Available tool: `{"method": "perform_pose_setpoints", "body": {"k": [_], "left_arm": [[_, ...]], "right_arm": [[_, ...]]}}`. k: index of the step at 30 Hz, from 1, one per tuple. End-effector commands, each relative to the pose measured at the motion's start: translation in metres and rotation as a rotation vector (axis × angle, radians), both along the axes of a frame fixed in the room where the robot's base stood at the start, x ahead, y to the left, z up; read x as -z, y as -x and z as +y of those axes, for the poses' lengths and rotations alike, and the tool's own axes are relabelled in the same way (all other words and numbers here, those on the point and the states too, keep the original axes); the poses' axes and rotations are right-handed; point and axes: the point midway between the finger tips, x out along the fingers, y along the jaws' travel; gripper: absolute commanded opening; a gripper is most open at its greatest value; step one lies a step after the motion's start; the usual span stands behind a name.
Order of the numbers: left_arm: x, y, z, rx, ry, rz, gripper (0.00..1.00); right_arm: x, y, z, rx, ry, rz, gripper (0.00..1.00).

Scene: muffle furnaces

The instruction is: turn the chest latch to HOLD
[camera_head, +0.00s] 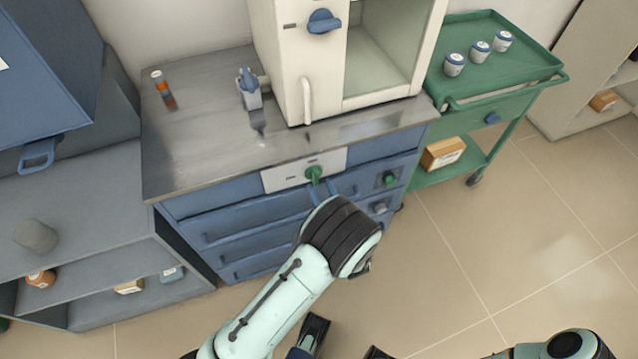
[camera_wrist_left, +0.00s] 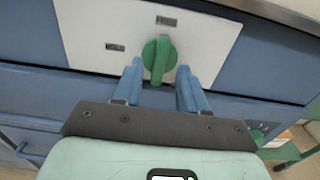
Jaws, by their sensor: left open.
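The chest latch is a green knob (camera_head: 314,174) on a white plate (camera_head: 283,178) at the top of the blue drawer chest. It also shows in the left wrist view (camera_wrist_left: 158,60), with its ridge near upright, towards the upper of two small labels. Another label lies to its left; I cannot read either. My left gripper (camera_head: 322,188) is at the plate. In the left wrist view its two blue fingers (camera_wrist_left: 159,75) are open, one on each side of the knob, with gaps visible.
A cream furnace (camera_head: 295,70) and a small blue-topped device (camera_head: 249,92) stand on the metal chest top (camera_head: 200,140). Blue drawer handles (camera_head: 255,228) and another green knob (camera_head: 390,180) are nearby. A green cart (camera_head: 500,95) stands at the right. The floor at the right is clear.

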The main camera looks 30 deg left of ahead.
Motion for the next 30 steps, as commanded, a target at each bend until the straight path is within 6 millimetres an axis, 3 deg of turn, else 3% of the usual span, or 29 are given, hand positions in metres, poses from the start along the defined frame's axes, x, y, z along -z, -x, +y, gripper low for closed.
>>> {"method": "perform_pose_setpoints", "body": {"k": [6,16,17,20,30], "left_arm": [[0.000,-0.015,0.017,0.000,0.000,0.000,0.41],[0.000,-0.017,0.019,0.000,0.000,0.001,0.41],[0.000,-0.017,0.019,0.000,0.000,0.001,0.35],[0.000,-0.017,0.019,0.000,0.000,0.001,0.02],[0.000,-0.016,0.019,0.000,0.013,-0.014,0.00]], "right_arm": [[0.003,-0.003,-0.002,0.004,0.005,-0.009,0.71],[0.003,-0.004,-0.002,0.004,0.006,-0.011,0.71],[0.003,-0.004,-0.002,0.004,0.006,-0.011,0.71],[0.003,-0.004,-0.002,0.004,0.006,-0.011,0.71],[0.004,-0.004,-0.002,0.006,0.006,-0.012,0.71]]}}
